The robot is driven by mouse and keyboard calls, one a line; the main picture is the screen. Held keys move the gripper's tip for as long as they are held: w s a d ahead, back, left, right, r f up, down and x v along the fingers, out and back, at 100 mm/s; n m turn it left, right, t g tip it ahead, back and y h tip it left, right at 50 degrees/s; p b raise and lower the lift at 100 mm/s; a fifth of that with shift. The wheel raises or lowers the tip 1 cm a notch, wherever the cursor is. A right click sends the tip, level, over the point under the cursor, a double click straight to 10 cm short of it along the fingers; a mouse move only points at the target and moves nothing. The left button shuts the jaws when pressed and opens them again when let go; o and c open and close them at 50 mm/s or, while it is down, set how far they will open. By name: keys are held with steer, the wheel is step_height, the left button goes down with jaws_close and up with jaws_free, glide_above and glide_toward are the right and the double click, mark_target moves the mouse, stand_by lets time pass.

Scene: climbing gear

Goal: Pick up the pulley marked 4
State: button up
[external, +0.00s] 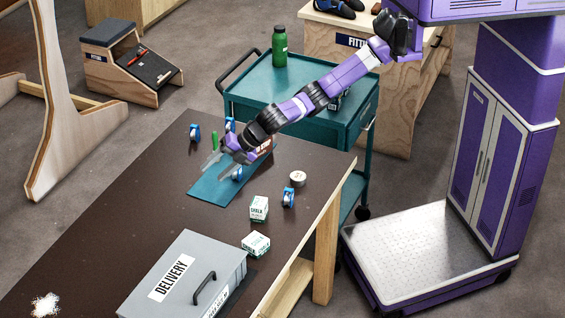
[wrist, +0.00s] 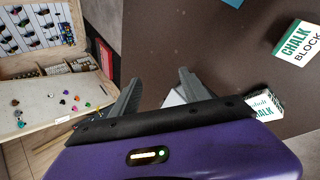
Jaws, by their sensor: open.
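Several blue-and-white pulleys are on the dark table in the external view: one at the far left (external: 194,132), one just behind my gripper (external: 230,124), one at the fingers on the teal mat (external: 237,174), and one at the right (external: 288,198). Their numbers are too small to read, so I cannot tell which is marked 4. My gripper (external: 218,167) is over the mat, close to the pulley there. Its two fingers are apart, also in the wrist view (wrist: 160,82). No pulley can be made out in the wrist view.
The teal mat (external: 207,190) lies on the table (external: 130,210). A green-handled item (external: 214,141) is beside my gripper. Two chalk boxes (external: 259,208) (external: 256,244), a white roll (external: 298,178) and a grey delivery box (external: 222,262) stand nearer. A teal cart (external: 275,95) adjoins the table.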

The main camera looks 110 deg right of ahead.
steer(key=d+r+m+h, duration=0.1)
steer(key=d+r, duration=0.2)
steer(key=d, duration=0.4)
steer(key=m+g+y, duration=0.3)
steer(key=m+g, duration=0.3)
steer(key=g, duration=0.3)
glide_above(238, 171)
steer(key=d, duration=0.2)
steer(key=f, duration=1)
steer(key=f+b, duration=0.1)
steer(key=f, duration=0.4)
steer(key=shift+w+a, duration=0.2)
steer(key=shift+w, duration=0.05)
steer(key=shift+s+f, duration=0.15)
steer(key=shift+f, duration=0.5)
steer(key=shift+s+f, duration=0.15)
steer(key=shift+f, duration=0.45)
steer(key=shift+s+d+f+p, duration=0.15)
steer(key=shift+f+p, duration=0.1)
steer(key=shift+f, duration=1.2)
steer(key=shift+s+a+f+p, duration=0.1)
steer(key=shift+f+p, duration=0.15)
steer(key=shift+f, duration=1.2)
jaws_close()
